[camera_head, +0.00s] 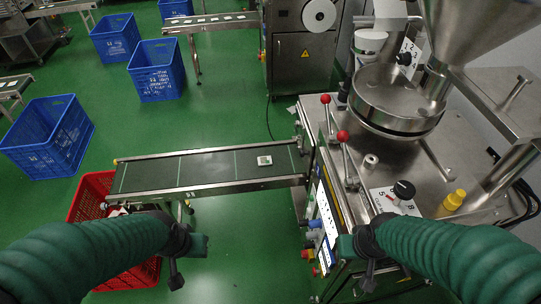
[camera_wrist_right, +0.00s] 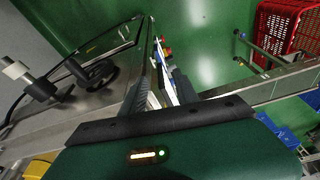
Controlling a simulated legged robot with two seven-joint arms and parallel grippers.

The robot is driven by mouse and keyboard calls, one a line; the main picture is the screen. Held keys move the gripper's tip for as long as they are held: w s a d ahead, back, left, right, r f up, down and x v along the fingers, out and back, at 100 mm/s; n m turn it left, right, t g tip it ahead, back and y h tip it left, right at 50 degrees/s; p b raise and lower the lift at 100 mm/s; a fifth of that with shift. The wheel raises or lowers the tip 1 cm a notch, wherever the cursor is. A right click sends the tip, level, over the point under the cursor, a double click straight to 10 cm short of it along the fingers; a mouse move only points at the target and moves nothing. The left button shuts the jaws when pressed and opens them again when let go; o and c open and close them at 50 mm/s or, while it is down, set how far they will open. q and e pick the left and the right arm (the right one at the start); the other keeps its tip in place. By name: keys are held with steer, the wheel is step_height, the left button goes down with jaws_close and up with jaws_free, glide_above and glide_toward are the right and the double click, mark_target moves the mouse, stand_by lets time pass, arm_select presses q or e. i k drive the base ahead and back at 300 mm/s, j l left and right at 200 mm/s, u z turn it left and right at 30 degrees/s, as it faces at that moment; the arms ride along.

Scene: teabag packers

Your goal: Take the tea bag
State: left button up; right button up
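A small pale tea bag (camera_head: 264,160) lies flat on the dark belt of the conveyor (camera_head: 215,170), near the belt's right end by the machine. My left gripper (camera_head: 177,272) is at the lower left, in front of the conveyor and apart from the tea bag. My right gripper (camera_head: 368,272) is at the lower right, in front of the machine and also apart from the tea bag. The right wrist view shows no tea bag that I can make out.
The steel packing machine (camera_head: 400,105) with red-knobbed levers (camera_head: 343,136) stands on the right. A red crate (camera_head: 90,200) sits under the belt's left end, partly hidden by my left arm. Blue crates (camera_head: 48,135) stand on the green floor. The space above the belt is clear.

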mark_target(264, 161)
steer(key=i+j+z, duration=0.1)
steer(key=i+j, duration=0.15)
steer(key=i+j+z, duration=0.25)
steer(key=i+j, duration=0.15)
steer(key=j, duration=0.2)
steer(key=i+j+z, duration=0.15)
steer(key=j, duration=0.2)
steer(key=i+j+z, duration=0.1)
steer(key=i+j, duration=0.15)
steer(key=i+j+z, duration=0.1)
steer(key=j, duration=0.35)
steer(key=i+j+z, duration=0.15)
steer(key=j, duration=0.25)
steer(key=i, duration=0.05)
